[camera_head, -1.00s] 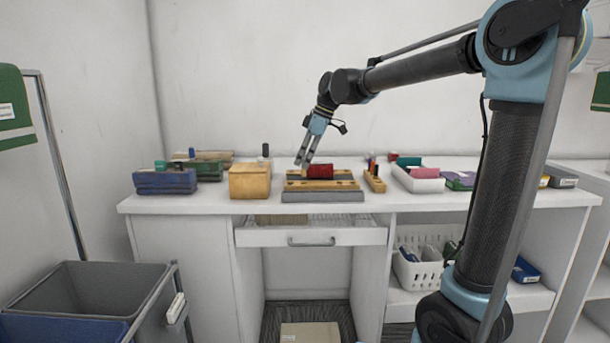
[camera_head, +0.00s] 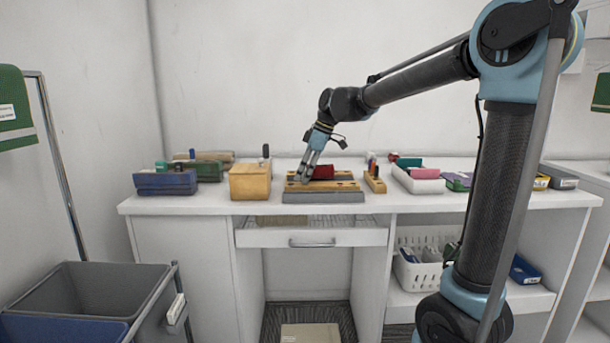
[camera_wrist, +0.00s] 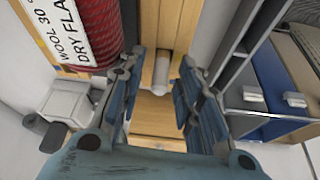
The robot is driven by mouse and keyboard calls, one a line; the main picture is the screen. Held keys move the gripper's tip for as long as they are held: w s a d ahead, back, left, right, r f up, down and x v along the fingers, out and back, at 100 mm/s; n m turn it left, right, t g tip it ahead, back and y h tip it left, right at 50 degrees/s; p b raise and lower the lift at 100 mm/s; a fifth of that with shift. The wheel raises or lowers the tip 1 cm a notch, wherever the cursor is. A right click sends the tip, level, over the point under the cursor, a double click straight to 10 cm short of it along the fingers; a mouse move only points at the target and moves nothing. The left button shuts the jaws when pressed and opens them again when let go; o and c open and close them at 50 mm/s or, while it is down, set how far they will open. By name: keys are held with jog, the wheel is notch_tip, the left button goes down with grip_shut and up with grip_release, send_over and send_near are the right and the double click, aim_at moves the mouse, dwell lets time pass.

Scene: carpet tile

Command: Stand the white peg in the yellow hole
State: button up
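In the wrist view a pale, narrow peg-like piece (camera_wrist: 162,77) shows between the fingertips of my gripper (camera_wrist: 163,66), over a wooden surface. The fingers stand apart, with a gap visible on either side of it. In the head view my gripper (camera_head: 304,180) points down at the left part of the wooden block (camera_head: 345,187) on a grey base. The peg cannot be made out in the head view. I cannot make out the yellow hole in either view.
A red roll (camera_head: 323,172) lies on the block, close beside my gripper; its label faces the wrist camera (camera_wrist: 98,25). A yellow-tan box (camera_head: 250,183) stands left of the block. A small wooden holder with pegs (camera_head: 375,184) and a white tray (camera_head: 418,184) stand right.

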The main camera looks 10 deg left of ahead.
jog(key=v, duration=1.2)
jog(key=s+d+f+m+t+h, duration=0.1)
jog(key=s+d+f+m, duration=0.25)
jog(key=d, duration=0.45)
jog(key=s+d+f+m, duration=0.3)
jog(key=d+f, duration=0.2)
jog(key=d, duration=0.2)
jog(key=s+d+f+m+t+h, duration=0.1)
jog(key=s+d+f+m, duration=0.2)
jog(key=d+f, duration=0.35)
jog(key=s+d+f+m+h, duration=0.2)
jog(key=s+d+f+m, duration=0.7)
jog(key=s+d+f, duration=0.5)
notch_tip(320, 180, down, 3)
jog(key=shift+s+d+r+t+h, duration=0.1)
jog(key=shift+s+d+t+h, duration=0.05)
jog(key=shift+t+h, duration=0.15)
jog(key=shift+m, duration=0.25)
